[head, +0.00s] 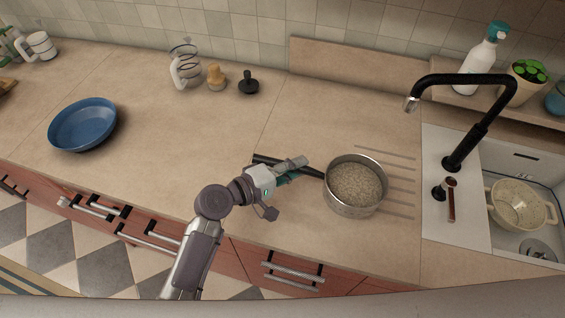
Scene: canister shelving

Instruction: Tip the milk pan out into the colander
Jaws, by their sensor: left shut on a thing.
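The milk pan (355,202) is a steel pan with a black handle (312,172), standing on the counter left of the sink. It is nearly full of pale, grainy contents. My left gripper (290,172) is shut on the black handle, to the left of the pan body. The colander (520,205) is cream with two side handles and sits in the sink at the right. Its inside looks empty apart from its pattern of holes. My right gripper is not in view.
A black tap (466,142) arches between the pan and the colander, with a small brown-handled item (451,198) by its base. A soap bottle (480,62) and potted plant (524,82) stand behind. A blue bowl (83,124) is far left.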

